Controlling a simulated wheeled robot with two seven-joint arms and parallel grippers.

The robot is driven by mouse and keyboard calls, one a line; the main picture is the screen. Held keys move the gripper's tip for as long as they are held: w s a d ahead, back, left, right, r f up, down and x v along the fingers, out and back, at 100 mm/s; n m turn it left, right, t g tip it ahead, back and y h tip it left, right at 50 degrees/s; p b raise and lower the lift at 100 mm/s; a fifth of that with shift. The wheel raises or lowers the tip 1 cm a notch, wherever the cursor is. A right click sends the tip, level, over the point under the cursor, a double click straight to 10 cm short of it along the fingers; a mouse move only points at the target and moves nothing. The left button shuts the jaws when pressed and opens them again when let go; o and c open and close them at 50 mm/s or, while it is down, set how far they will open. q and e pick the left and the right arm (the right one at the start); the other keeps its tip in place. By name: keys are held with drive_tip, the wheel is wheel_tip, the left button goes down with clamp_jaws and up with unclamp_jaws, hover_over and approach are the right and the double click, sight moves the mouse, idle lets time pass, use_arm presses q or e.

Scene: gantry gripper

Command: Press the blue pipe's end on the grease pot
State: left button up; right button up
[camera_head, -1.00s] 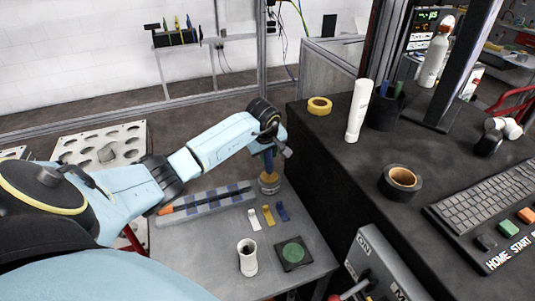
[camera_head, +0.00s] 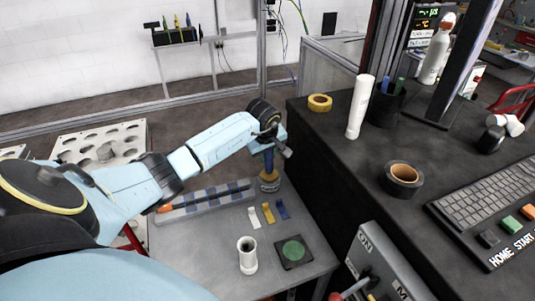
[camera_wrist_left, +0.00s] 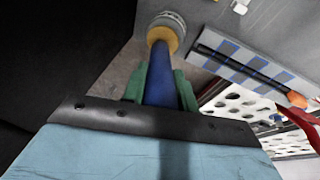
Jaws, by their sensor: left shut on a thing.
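My left gripper (camera_head: 268,143) is shut on the blue pipe (camera_head: 268,162) over the back of the grey table. In the left wrist view the blue pipe (camera_wrist_left: 162,75) sits between the green fingers of my left gripper (camera_wrist_left: 160,85). The pipe's far end meets the yellow-brown top of the grease pot (camera_wrist_left: 163,36); I cannot tell how hard it presses. In the head view the grease pot (camera_head: 269,184) is a small round metal pot near the table's back right edge. My right gripper is not in view.
A grey tray (camera_head: 207,201) with a dark rod and blue bands lies left of the pot. White, yellow and blue strips (camera_head: 268,213) lie in front. A white cup (camera_head: 247,256) and a green round pad (camera_head: 293,251) stand nearer. A black bench (camera_head: 330,150) rises on the right.

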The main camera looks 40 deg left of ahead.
use_arm(q)
drive_tip(key=shift+f+b, duration=0.4)
drive_tip(key=shift+f, duration=0.1)
idle(0.8)
drive_tip(key=shift+f+b, duration=0.15)
drive_tip(key=shift+b, duration=0.2)
idle(1.6)
drive_tip(key=shift+r+p, duration=2.3)
drive_tip(key=shift+r, duration=1.3)
drive_tip(key=shift+f, duration=0.1)
